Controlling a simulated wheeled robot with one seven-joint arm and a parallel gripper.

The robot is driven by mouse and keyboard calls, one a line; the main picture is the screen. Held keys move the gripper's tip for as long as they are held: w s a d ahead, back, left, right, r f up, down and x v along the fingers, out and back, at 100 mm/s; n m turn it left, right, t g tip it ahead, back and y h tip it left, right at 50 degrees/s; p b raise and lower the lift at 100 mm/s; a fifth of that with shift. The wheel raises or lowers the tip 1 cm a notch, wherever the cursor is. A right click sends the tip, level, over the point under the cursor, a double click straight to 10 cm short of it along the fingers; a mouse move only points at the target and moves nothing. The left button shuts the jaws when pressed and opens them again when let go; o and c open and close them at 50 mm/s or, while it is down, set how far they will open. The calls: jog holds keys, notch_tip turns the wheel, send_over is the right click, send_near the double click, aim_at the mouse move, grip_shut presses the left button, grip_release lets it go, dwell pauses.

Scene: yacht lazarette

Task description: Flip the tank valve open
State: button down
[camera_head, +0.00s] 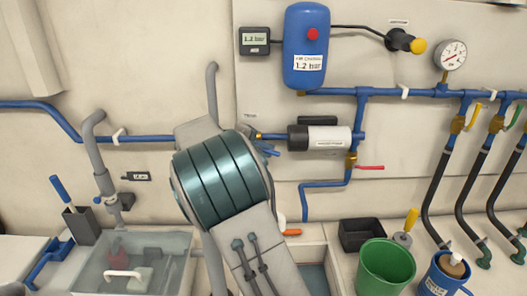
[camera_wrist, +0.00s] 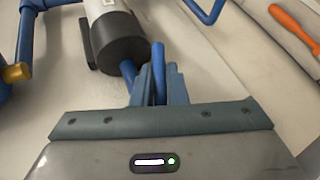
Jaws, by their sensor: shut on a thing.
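The tank valve sits on the blue pipe just left of the pump, below a small label on the wall. Its blue lever (camera_wrist: 158,58) shows in the wrist view as a narrow blue bar between my fingers. My gripper (camera_wrist: 160,82) is shut on this lever, with one finger on each side. In the head view my gripper (camera_head: 266,147) is partly hidden behind my arm, which also covers most of the valve body. I cannot tell the lever's exact angle to the pipe.
The black and white pump (camera_head: 322,138) is close on the right. A blue tank (camera_head: 306,50) hangs above. A red-handled valve (camera_head: 369,167) is at lower right. A green bucket (camera_head: 385,268) and black bin (camera_head: 359,235) stand below. An orange-handled tool (camera_wrist: 292,25) lies nearby.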

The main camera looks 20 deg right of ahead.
jog(key=shift+s+f, duration=0.1)
jog(key=c, duration=1.5)
grip_release()
jog(key=shift+o, duration=0.3)
jog(key=shift+s+a, duration=0.1)
jog(key=shift+s, duration=0.05)
jog(key=b+v, duration=0.1)
jog(key=v, duration=1.3)
jog(key=shift+b, duration=0.3)
